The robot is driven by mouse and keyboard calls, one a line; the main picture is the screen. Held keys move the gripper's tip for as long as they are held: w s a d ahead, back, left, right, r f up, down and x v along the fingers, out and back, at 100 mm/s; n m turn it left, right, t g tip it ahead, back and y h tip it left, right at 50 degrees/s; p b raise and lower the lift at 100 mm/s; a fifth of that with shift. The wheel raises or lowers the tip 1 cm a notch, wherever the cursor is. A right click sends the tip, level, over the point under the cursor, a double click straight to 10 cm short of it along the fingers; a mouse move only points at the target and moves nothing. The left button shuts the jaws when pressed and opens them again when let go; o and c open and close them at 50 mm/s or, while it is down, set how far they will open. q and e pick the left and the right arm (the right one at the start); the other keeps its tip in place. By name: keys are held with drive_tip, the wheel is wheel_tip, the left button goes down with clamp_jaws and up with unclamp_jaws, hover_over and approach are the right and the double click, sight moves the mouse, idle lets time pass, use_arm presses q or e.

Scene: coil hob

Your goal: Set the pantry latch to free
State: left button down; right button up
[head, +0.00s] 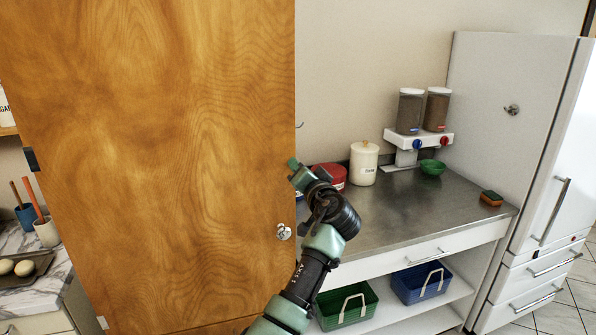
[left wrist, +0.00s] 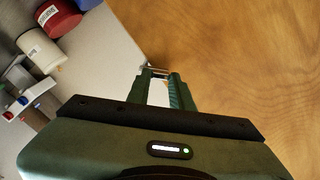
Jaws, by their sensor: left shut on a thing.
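The pantry door (head: 150,150) is a tall wood-grained panel on the left of the head view; it fills the right of the left wrist view (left wrist: 240,60). A small round metal fitting (head: 284,232) with a dark turn piece sits low near its right edge; its setting cannot be read. My left gripper (head: 294,166) is higher up at that same edge. In the left wrist view, my left gripper (left wrist: 159,76) is shut on a small metal part (left wrist: 156,70) by the door's edge. I cannot tell whether this part is the latch. My right gripper is not in view.
A steel counter (head: 410,210) at right holds a white canister (head: 364,163), red tin (head: 330,176), dispenser (head: 408,145), green bowl (head: 432,167) and sponge (head: 491,198). Green (head: 347,306) and blue (head: 422,283) baskets sit below. A white fridge (head: 500,70) stands far right.

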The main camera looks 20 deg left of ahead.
use_arm(q)
drive_tip(key=shift+w+d+r+m+p, duration=0.15)
drive_tip(key=shift+m+p, duration=0.35)
drive_tip(key=shift+m, duration=1)
drive_tip(key=shift+w+d+r+m+p, duration=0.1)
drive_tip(key=shift+w+d+m+p, duration=0.25)
drive_tip(key=shift+m, duration=1.15)
drive_tip(key=shift+d+r+m+p, duration=0.15)
drive_tip(key=shift+m+p, duration=0.45)
drive_tip(key=shift+m, duration=0.9)
drive_tip(key=c, duration=1.2)
unclamp_jaws()
drive_tip(key=shift+f, duration=0.1)
drive_tip(key=shift+c, duration=0.2)
drive_tip(key=shift+w+f, duration=0.1)
drive_tip(key=shift+d, duration=0.1)
